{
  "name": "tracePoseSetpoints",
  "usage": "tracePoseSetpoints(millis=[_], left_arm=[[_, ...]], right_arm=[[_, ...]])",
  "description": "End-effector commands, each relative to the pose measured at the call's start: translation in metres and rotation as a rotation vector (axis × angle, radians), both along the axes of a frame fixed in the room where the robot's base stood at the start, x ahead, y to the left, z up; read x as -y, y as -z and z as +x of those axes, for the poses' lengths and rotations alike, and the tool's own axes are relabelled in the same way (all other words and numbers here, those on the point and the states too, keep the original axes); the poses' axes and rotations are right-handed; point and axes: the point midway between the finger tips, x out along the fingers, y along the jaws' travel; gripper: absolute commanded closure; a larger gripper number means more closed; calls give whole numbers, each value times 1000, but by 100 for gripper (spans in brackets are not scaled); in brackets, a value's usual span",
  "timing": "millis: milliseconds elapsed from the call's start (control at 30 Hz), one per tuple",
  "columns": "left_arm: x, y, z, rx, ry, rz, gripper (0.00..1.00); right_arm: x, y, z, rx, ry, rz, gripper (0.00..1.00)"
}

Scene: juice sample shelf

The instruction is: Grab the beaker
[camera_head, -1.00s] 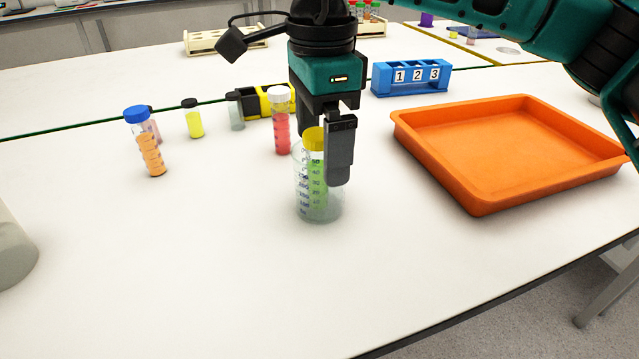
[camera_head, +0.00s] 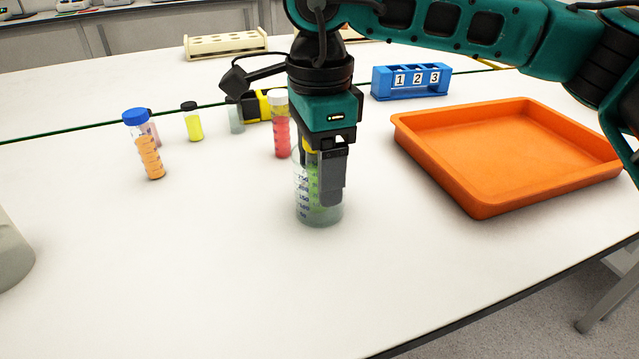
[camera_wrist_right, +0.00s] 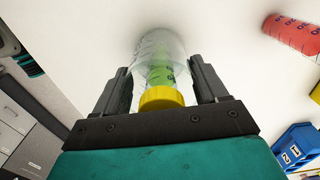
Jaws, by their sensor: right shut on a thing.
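The clear glass beaker (camera_head: 304,207) with dark volume marks stands upright on the white table. A green sample tube with a yellow cap stands inside it. My right gripper (camera_head: 322,190) points straight down over the beaker and is shut on it. In the right wrist view the two dark fingers lie on either side of the beaker (camera_wrist_right: 150,48), with the tube's yellow cap (camera_wrist_right: 161,97) close to the palm. The near finger hides part of the beaker in the head view. My left gripper is not in view.
An orange tray (camera_head: 480,205) lies to the right. A red tube (camera_head: 281,135) stands just behind the beaker. An orange tube (camera_head: 149,155) and a yellow tube (camera_head: 193,125) stand at left. A blue numbered rack (camera_head: 410,80) is behind. The front of the table is clear.

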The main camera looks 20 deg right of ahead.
Motion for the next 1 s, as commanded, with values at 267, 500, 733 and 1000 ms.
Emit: tracePoseSetpoints(millis=[267,500,733,1000], left_arm=[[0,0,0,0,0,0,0],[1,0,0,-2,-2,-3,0],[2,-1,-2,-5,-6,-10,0],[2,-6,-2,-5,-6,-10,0]], right_arm=[[0,-1,0,2,0,1,65],[0,-2,0,2,0,1,65],[0,-10,1,2,0,0,65],[0,-34,0,3,0,1,65]])
